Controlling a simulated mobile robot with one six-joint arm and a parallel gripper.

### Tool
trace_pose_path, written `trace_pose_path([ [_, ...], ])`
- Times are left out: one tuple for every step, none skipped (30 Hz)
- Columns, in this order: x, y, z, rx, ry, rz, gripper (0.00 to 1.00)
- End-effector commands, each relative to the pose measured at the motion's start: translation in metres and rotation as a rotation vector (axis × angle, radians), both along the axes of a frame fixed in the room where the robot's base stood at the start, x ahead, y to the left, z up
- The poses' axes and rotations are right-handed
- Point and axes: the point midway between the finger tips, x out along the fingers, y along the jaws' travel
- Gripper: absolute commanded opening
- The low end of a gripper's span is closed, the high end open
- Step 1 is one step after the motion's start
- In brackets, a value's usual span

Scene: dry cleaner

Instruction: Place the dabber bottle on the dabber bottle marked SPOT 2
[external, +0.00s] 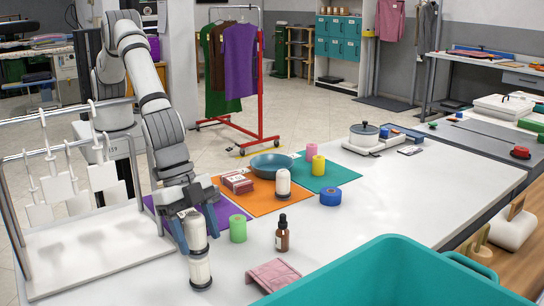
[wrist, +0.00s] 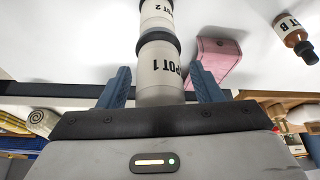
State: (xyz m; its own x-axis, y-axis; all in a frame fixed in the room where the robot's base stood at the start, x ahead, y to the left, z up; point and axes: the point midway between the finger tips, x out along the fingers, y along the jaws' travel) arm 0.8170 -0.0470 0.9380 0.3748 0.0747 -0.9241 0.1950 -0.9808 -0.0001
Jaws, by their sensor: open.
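A white dabber bottle marked SPOT 1 (wrist: 160,68) is nearest in the wrist view. A second white dabber bottle, marked SPOT 2 (wrist: 157,14), lies beyond it in line. In the external view the SPOT 1 bottle (external: 196,229) stands upright on top of the SPOT 2 bottle (external: 200,268), which is on the table. My gripper (external: 197,241) is open, with a finger on each side of the SPOT 1 bottle. In the wrist view gaps show between the bottle and both fingers of my gripper (wrist: 163,77).
Another white bottle (external: 283,184) stands on the orange mat (external: 258,206). A rack with white tags (external: 102,178) is at left, a teal bin (external: 400,270) in front.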

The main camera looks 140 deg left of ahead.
Motion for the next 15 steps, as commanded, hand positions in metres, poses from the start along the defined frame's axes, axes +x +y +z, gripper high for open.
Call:
trace_pose_path([
  [0.000,0.000,0.000,0.000,0.000,0.000,0.59],
  [0.000,0.000,0.000,0.000,0.000,0.000,0.59],
  [0.000,0.000,0.001,0.000,0.000,0.000,0.59],
  [0.000,0.000,0.002,0.000,0.000,0.000,0.59],
  [0.000,0.000,0.003,0.000,0.000,0.000,0.59],
  [0.000,0.000,0.005,0.000,0.000,0.000,0.59],
  [-0.001,0.000,0.006,0.000,-0.001,0.000,0.59],
  [-0.002,-0.001,0.009,-0.001,-0.002,0.000,0.59],
  [-0.004,-0.001,0.014,0.000,-0.003,0.000,0.59],
  [-0.005,-0.002,0.018,0.000,-0.004,0.000,0.59],
  [-0.008,-0.002,0.023,0.000,-0.003,0.000,0.59],
  [-0.011,-0.003,0.030,0.000,-0.003,0.000,0.59],
  [-0.013,-0.003,0.035,0.000,-0.003,0.000,0.59],
  [-0.015,-0.004,0.042,-0.001,-0.005,-0.001,0.59],
  [-0.018,-0.004,0.049,0.000,-0.004,0.000,0.59],
])
